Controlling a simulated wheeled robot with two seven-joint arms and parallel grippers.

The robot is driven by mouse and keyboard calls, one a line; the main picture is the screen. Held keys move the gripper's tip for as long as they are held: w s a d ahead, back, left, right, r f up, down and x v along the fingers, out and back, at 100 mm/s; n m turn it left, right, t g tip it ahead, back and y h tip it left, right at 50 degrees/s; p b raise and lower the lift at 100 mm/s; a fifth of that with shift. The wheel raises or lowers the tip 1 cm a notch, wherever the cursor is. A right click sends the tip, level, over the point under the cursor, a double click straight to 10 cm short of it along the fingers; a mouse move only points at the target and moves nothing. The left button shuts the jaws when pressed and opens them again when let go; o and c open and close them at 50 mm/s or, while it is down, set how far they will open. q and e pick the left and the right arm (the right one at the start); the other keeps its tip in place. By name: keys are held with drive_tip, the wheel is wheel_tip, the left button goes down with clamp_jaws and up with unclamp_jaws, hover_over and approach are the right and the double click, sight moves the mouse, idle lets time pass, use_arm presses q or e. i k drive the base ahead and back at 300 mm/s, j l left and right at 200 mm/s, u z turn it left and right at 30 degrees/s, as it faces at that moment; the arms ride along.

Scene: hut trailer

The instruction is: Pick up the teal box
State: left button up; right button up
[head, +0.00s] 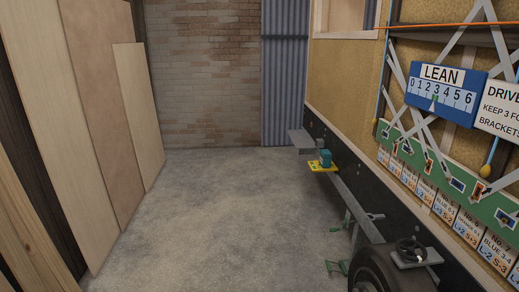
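A small teal box (325,158) sits on or just behind a yellow plate (322,166) at the trailer's side, right of the picture's middle and some way off. The plate sticks out from the trailer's dark lower edge. It carries small dark marks that are too small to read. Neither of my grippers shows in the head view.
The trailer wall (345,90) runs along the right, with a wheel (372,270), a grey step (300,138) and green metal stands (352,228) below it. Tall boards (90,100) lean at left. The concrete floor (215,210) between is clear.

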sight(325, 157)
drive_tip(key=i+z, duration=0.1)
drive_tip(key=i, duration=0.85)
drive_tip(key=i+j, duration=0.1)
drive_tip(key=i, duration=0.85)
drive_tip(key=l+z, duration=0.05)
